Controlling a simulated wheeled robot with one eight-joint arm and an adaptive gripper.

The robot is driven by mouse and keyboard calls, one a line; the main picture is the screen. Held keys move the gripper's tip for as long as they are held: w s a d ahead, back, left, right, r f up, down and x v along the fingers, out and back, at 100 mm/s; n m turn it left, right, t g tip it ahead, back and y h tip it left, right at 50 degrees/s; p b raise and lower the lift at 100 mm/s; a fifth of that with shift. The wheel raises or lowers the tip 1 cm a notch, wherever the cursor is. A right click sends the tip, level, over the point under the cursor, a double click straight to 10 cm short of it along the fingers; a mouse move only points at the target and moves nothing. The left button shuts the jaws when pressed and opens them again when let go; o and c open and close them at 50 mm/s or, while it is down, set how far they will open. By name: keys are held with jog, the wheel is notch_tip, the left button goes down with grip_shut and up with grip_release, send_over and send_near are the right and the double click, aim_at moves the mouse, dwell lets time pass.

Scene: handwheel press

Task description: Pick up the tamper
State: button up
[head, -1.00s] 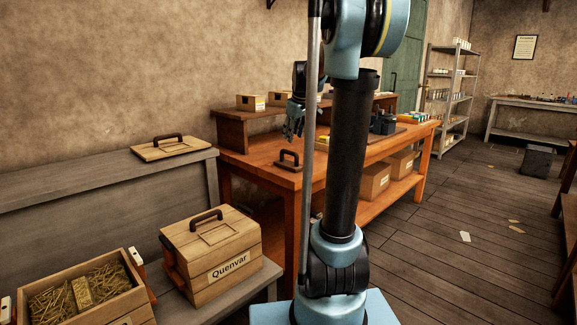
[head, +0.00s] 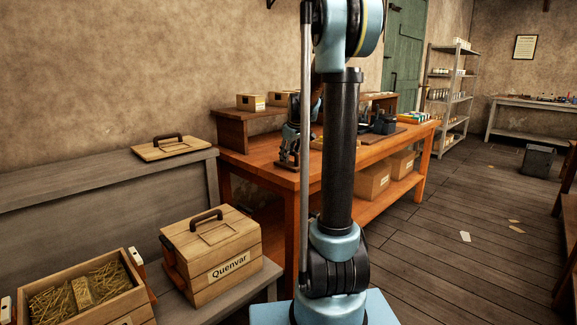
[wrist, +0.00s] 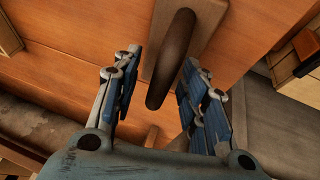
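The tamper, a flat wooden block with a dark arched handle, sits on the orange workbench. In the wrist view its brown handle (wrist: 171,62) runs between my two fingers, with a gap on each side. Its pale wooden base (wrist: 203,22) shows beyond the fingertips. My gripper (wrist: 160,65) is open around the handle. In the head view my gripper (head: 290,150) is low over the near left end of the bench and covers most of the tamper (head: 286,165).
The orange workbench (head: 262,162) carries a raised shelf with small wooden boxes (head: 250,102) behind my gripper. Dark equipment (head: 383,124) stands farther right on it. A crate marked Quenvar (head: 212,255) and an open straw-filled crate (head: 130,300) stand on the near grey bench.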

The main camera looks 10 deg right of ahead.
jog(key=shift+f, duration=0.1)
grip_shut()
dwell(0.3)
notch_tip(320, 180, up, 10)
jog(key=shift+r, duration=0.1)
dwell(0.5)
